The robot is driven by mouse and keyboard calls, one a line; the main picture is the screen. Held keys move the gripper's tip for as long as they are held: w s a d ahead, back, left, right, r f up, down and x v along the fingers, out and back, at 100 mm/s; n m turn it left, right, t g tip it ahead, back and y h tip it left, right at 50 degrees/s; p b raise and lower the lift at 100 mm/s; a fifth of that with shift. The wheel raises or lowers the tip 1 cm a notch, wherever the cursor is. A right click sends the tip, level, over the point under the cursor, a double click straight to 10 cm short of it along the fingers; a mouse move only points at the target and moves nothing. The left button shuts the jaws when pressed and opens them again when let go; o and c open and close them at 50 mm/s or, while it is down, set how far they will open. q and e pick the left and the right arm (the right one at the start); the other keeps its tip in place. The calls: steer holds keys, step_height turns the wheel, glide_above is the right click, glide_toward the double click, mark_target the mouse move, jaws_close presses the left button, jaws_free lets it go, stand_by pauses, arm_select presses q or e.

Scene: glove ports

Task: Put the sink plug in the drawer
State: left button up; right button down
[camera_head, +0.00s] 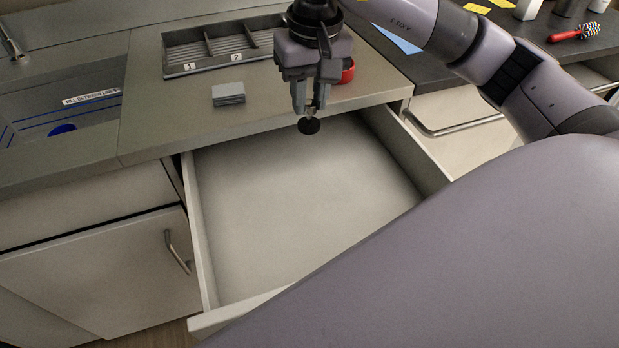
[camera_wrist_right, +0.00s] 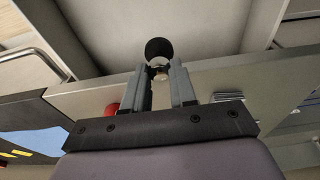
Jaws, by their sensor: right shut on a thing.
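The black sink plug (camera_head: 309,126) is held below my right gripper (camera_head: 309,108), which is shut on its small stem. In the head view the plug hangs over the back part of the open drawer (camera_head: 290,220), near the counter's front edge. It also shows in the right wrist view (camera_wrist_right: 158,47), just beyond the fingertips (camera_wrist_right: 160,68). The drawer is pulled out and its visible floor is bare. My left gripper is not in view.
On the counter are a numbered divider tray (camera_head: 215,59), a grey stack (camera_head: 228,93) and a red round thing (camera_head: 347,71) partly behind my gripper. A sink (camera_head: 65,115) is at the left. A red-handled brush (camera_head: 575,32) lies at the far right.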

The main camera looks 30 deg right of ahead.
step_height(320, 180, down, 17)
stand_by(0.4)
steer(key=shift+f+b, duration=0.1)
steer(key=shift+b, duration=0.25)
steer(key=shift+f, duration=0.15)
steer(key=c, duration=0.9)
jaws_free()
steer(key=shift+r, duration=0.2)
step_height(320, 180, up, 12)
steer(key=s, duration=0.1)
steer(key=shift+s+a, duration=0.2)
steer(key=shift+s, duration=0.2)
